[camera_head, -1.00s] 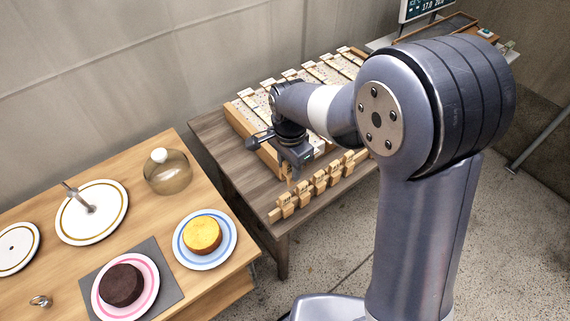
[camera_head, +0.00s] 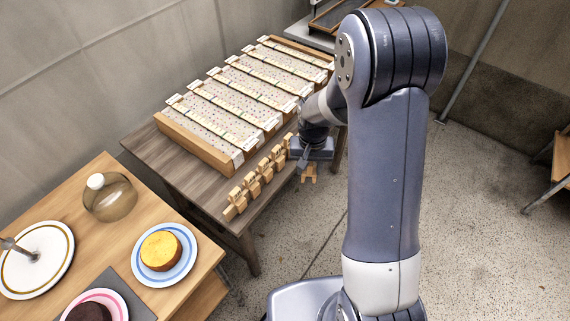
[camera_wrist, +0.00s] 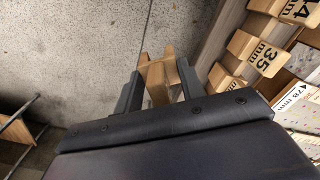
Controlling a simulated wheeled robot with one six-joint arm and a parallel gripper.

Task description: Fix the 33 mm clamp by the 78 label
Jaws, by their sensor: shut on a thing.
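My gripper (camera_head: 307,160) is shut on a wooden clamp (camera_head: 309,173), held out past the table's front edge, over the floor. In the wrist view the clamp (camera_wrist: 160,78) sits between the two dark fingers (camera_wrist: 158,88); no size marking on it is readable. A row of similar wooden clamps (camera_head: 251,184) stands along the table's front edge. A white label reading 78 mm (camera_wrist: 292,97) shows at the right of the wrist view, on the board side.
A wooden-framed board (camera_head: 196,145) with several speckled strips and white labels fills the dark table (camera_head: 160,157). A lighter table at left holds a glass dome (camera_head: 110,200), a yellow cake (camera_head: 161,250) and plates. Open floor (camera_head: 310,230) lies in front.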

